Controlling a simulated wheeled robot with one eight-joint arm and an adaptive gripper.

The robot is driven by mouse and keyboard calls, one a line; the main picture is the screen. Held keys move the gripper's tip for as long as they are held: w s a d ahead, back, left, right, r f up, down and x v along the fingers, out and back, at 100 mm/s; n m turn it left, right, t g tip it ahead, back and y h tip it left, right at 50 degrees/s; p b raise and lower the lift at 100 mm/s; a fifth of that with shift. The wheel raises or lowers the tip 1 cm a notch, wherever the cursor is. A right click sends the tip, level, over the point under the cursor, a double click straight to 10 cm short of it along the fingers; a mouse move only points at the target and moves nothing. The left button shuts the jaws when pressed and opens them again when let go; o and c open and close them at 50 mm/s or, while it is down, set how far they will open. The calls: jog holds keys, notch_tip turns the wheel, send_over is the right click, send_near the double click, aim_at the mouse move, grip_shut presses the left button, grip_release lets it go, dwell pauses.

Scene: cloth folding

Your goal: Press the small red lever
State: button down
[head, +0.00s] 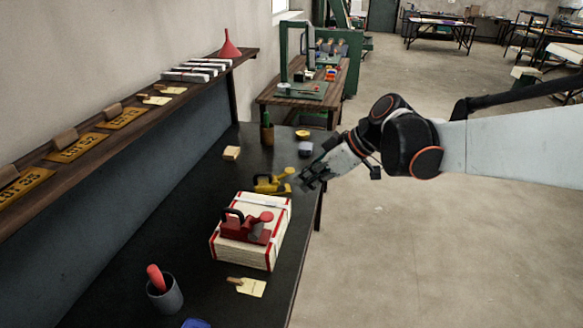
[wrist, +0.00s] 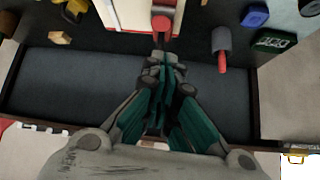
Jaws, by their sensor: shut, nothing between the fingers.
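A red device with a dark handle (head: 233,215) sits on a cream box (head: 263,257) with red bands on the dark table. Its small red lever (head: 266,216) has a rounded end. In the wrist view a red rounded end (wrist: 161,24) lies just beyond my fingertips, in front of the pale box (wrist: 133,14). My gripper (head: 308,180) is shut and empty; in the head view it is above the table's right edge, beyond the box and beside a yellow device (head: 272,184). Its teal fingers also show in the wrist view (wrist: 162,65). I cannot tell the gap to the lever.
A grey cup (head: 165,295) with a red-handled item stands at the near left. A tag (head: 247,287) lies before the box. A wall shelf (head: 140,108) runs along the left.

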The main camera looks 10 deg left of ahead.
jog(key=a, duration=0.1)
jog(key=w+a+n, duration=0.1)
jog(key=a+f+n+g+y, duration=0.1)
jog(key=shift+w+a, duration=0.1)
jog(key=shift+w, duration=0.25)
jog(key=b, duration=0.3)
send_over(271, 216)
notch_tip(271, 216, down, 7)
jog(key=shift+a+f, duration=0.1)
jog(key=shift+a, duration=0.05)
notch_tip(271, 216, down, 2)
jog(key=shift+f+b, duration=0.2)
jog(key=shift+b, duration=0.3)
jog(key=shift+f, duration=0.7)
